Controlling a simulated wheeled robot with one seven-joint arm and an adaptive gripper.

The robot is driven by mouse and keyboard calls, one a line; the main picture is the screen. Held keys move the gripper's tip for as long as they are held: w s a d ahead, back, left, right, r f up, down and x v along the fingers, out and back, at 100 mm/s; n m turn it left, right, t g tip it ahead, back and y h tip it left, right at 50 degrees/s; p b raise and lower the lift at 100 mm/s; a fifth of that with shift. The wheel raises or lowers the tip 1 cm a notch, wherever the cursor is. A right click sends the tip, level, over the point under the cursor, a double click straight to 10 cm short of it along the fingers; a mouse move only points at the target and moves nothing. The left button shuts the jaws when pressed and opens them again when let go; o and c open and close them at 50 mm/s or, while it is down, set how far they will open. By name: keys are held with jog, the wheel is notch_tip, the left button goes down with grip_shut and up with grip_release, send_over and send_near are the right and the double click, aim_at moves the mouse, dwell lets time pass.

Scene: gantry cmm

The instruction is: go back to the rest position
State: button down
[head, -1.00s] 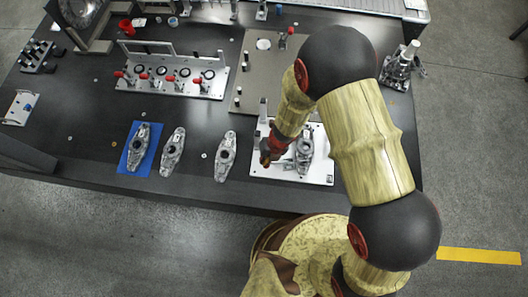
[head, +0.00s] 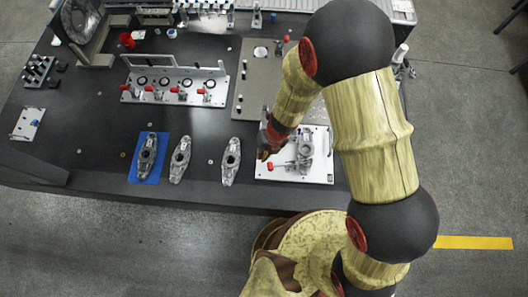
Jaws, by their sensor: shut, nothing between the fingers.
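My gripper (head: 263,154) is at the end of my arm, over the left part of a white fixture plate (head: 322,174). It is shut and empty. A grey metal part (head: 305,150) sits on that plate, to the right of my gripper. A red-handled clamp (head: 283,167) lies between the gripper and the part. My arm comes in from the lower right and hides the right side of the table.
A grey metal part lies on a blue mat (head: 139,178); two more, a middle one (head: 180,160) and a right one (head: 230,162), lie on the dark table (head: 95,135). A fixture with red clamps (head: 176,92) stands behind. The front table strip is clear.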

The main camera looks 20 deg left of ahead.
jog(key=shift+r, duration=0.65)
jog(key=s+d+r+n+g, duration=0.25)
jog(key=s+r+n, duration=0.35)
jog(key=n, duration=1.2)
jog(key=w+d+r+n+t+b, duration=0.1)
jog(key=d+r+n+t+b, duration=0.2)
jog(key=d+r+b, duration=0.3)
jog(key=w+d+r+n+t+h+b, duration=0.1)
jog(key=d+r+n+t+b, duration=0.2)
jog(key=d, duration=1)
jog(key=w+d+r+n+t+h+b, duration=0.1)
jog(key=d+r+n+t+b, duration=0.2)
jog(key=d+r+n+b, duration=0.3)
jog(key=d+r+b, duration=0.3)
jog(key=d+b, duration=0.1)
